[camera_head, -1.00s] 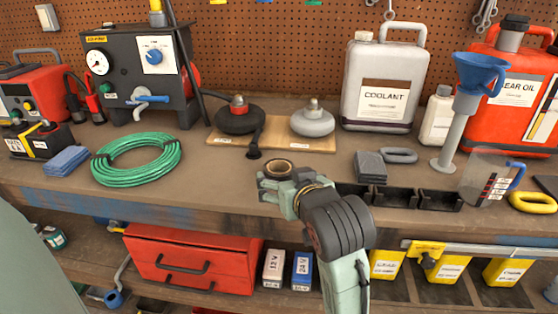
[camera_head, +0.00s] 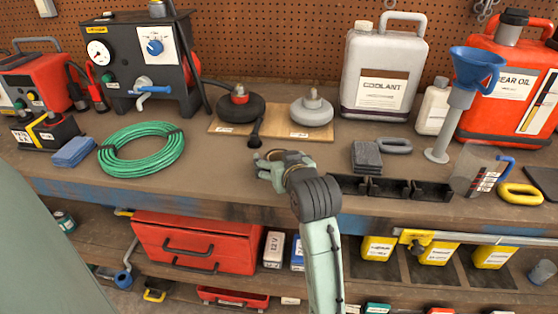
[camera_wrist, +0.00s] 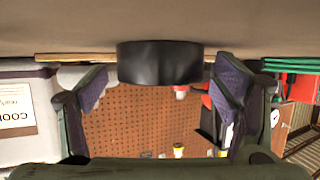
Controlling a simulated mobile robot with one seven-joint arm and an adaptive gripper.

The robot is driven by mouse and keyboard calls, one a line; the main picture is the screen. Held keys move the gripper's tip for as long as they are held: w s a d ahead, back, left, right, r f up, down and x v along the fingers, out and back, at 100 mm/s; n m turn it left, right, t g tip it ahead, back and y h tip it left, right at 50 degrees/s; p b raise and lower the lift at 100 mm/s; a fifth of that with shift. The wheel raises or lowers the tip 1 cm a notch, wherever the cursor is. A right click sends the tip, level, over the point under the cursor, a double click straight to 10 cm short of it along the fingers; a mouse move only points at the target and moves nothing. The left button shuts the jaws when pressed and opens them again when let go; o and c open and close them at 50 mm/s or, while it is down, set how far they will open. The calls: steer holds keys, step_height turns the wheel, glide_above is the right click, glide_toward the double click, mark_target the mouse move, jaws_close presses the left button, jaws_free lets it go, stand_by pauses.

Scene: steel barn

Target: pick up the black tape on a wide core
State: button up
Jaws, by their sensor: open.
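The black tape (camera_wrist: 160,63) stands out in the wrist view as a dark round band against the bench top, which lies at the upper edge of this upside-down view. My gripper (camera_wrist: 160,88) is open, with one finger on each side of the tape in the picture. A narrow gap shows beside each fingertip, and I see no grip on the tape. How deep the tape sits between the fingers is hard to tell. In the head view my gripper (camera_head: 266,164) is low over the bench and largely hides the tape.
A wooden board (camera_head: 285,131) with two knobbed round pieces lies behind my gripper. Black bins (camera_head: 390,188) and grey pads (camera_head: 366,157) are to the right. A green hose coil (camera_head: 141,150) lies left. Bare bench (camera_head: 215,170) is free between coil and gripper.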

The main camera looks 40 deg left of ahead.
steer(key=c, duration=1.2)
steer(key=shift+r, duration=0.15)
steer(key=shift+c, duration=0.2)
